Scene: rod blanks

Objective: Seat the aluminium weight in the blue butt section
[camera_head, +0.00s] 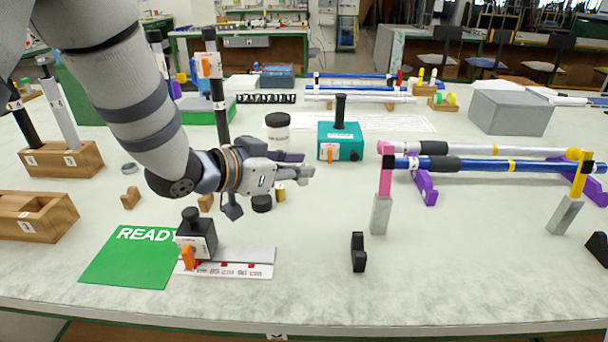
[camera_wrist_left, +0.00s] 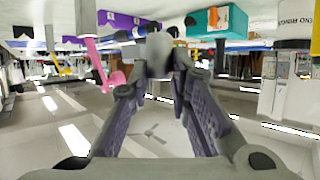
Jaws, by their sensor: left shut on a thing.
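My left gripper (camera_head: 300,168) reaches in from the left, level above the table, its fingers pointing right. In the left wrist view it is shut on a grey cylinder (camera_wrist_left: 158,55), which looks like the aluminium weight. The fingers partly cover it. A pink-topped post (camera_head: 383,190) stands by that end, and a yellow-topped post (camera_head: 572,190) stands near the far end. A clear gap separates the weight from the rod end. My right gripper is not in view.
A teal block (camera_head: 340,145) with a black handle stands behind my gripper. A white jar (camera_head: 278,132), a black puck (camera_head: 262,203) and a black fixture (camera_head: 197,238) are close by. A small black stand (camera_head: 358,252) is in front. The table between gripper and posts is open.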

